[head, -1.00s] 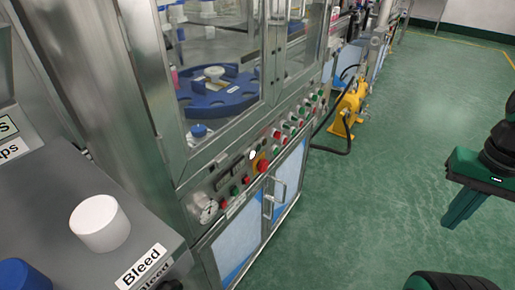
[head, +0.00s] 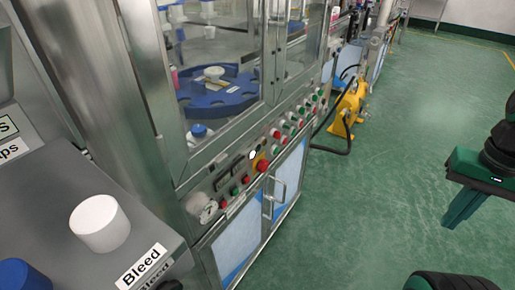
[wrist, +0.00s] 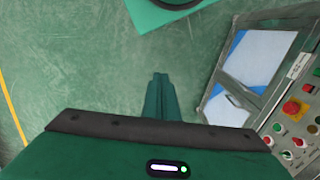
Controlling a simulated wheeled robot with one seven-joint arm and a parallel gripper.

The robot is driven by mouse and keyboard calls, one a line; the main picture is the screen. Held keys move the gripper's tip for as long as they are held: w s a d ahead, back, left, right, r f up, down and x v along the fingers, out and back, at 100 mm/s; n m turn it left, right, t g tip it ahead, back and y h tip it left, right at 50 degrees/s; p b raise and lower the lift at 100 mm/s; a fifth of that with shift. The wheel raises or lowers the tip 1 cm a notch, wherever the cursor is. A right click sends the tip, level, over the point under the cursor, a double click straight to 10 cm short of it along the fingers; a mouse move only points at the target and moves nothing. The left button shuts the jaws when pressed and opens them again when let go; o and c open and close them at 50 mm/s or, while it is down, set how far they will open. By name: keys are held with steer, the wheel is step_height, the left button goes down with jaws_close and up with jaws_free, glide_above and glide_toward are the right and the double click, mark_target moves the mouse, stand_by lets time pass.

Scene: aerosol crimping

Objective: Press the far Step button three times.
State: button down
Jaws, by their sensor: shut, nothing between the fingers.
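A control panel (head: 221,191) runs along the front of the machine in the head view, with a row of small red, green and white buttons. Their labels are too small to read, so I cannot tell which is the far Step button. The far part of the row holds several green and red buttons (head: 290,124). In the wrist view part of the panel (wrist: 283,143) shows at the right, with a red mushroom button (wrist: 291,108). My gripper (head: 455,218) is shut and empty, over open floor right of the panel and apart from it. Its closed fingers (wrist: 160,80) point away in the wrist view.
A glass-fronted machine cabinet (head: 225,60) stands above the panel. Below are cabinet doors with projecting handles (head: 279,188). A yellow pump unit (head: 347,108) with a black hose stands beyond. The green floor (head: 400,130) is clear.

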steer(key=n+t+y, duration=0.5)
steer(key=n+t, duration=0.7)
steer(key=n, duration=0.4)
glide_toward(293, 132)
steer(key=s+d+f, duration=0.1)
steer(key=s+d, duration=0.1)
steer(key=d, duration=0.3)
steer(key=shift+w+d+f+m+t+h, duration=0.35)
steer(key=shift+w+d+f+t+h, duration=0.1)
steer(key=shift+f, duration=0.15)
steer(key=shift+w+d+f+m+t+h, duration=0.35)
steer(key=shift+w+f+t, duration=0.1)
steer(key=shift+f, duration=0.2)
steer(key=shift+w+d+f+m+t+h, duration=0.35)
steer(key=shift+w+f+t+h, duration=0.1)
steer(key=shift+f, duration=0.15)
steer(key=w+a, duration=0.5)
steer(key=a, duration=0.2)
